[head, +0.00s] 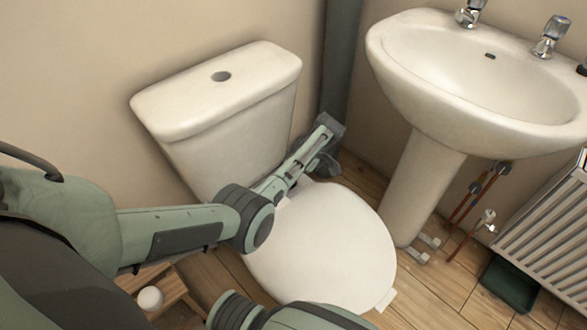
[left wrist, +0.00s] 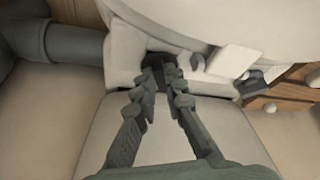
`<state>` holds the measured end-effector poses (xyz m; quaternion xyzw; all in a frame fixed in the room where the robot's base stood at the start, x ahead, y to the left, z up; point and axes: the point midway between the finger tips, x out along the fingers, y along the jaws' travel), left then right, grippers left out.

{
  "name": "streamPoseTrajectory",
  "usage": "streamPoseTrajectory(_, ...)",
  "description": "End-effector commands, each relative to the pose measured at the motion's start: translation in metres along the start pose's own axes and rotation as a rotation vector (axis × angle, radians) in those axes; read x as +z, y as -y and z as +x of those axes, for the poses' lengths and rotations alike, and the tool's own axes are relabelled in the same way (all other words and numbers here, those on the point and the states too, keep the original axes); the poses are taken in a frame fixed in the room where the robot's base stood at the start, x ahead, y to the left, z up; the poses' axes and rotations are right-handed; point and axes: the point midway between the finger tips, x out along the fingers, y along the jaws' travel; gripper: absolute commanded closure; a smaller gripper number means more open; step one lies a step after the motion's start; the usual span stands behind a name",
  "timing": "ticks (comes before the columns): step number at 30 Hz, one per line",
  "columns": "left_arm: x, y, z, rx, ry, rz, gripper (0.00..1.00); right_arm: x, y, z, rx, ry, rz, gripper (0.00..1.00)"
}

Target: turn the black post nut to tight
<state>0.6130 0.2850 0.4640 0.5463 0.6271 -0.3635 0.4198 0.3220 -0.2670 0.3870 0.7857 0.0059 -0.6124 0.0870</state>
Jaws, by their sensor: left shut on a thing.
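In the left wrist view, the black post nut (left wrist: 158,61) is a small dark piece on the pale ceramic ledge below the white toilet seat. My left gripper (left wrist: 164,86) reaches to it, with its two fingers converging at its sides, shut on it. The fingertips cover part of the nut, so its turn position cannot be told. In the head view, my left arm reaches across the toilet to the cistern's right side; the nut is not seen there. My right gripper is out of view; only part of that arm shows at the bottom.
The toilet cistern (head: 225,95) and closed white seat (head: 325,250) lie close around my left arm. A dark grey pipe (left wrist: 75,46) runs beside the nut. A pedestal washbasin (head: 425,180), copper pipes (head: 465,200) and a radiator (head: 550,225) stand right.

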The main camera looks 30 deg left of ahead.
Motion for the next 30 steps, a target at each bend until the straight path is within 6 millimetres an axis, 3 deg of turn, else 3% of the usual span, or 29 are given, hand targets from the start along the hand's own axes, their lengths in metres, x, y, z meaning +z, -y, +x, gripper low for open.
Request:
streamPoseTrajectory(4,-0.001,0.007,0.002,0.046,-0.002,0.132,1.0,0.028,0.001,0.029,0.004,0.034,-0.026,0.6)
streamPoseTrajectory(9,-0.001,0.009,0.004,0.108,-0.001,0.281,1.0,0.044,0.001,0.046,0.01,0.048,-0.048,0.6)
streamPoseTrajectory(30,-0.006,0.015,0.007,0.357,0.002,0.883,1.0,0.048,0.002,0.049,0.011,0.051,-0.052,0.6)
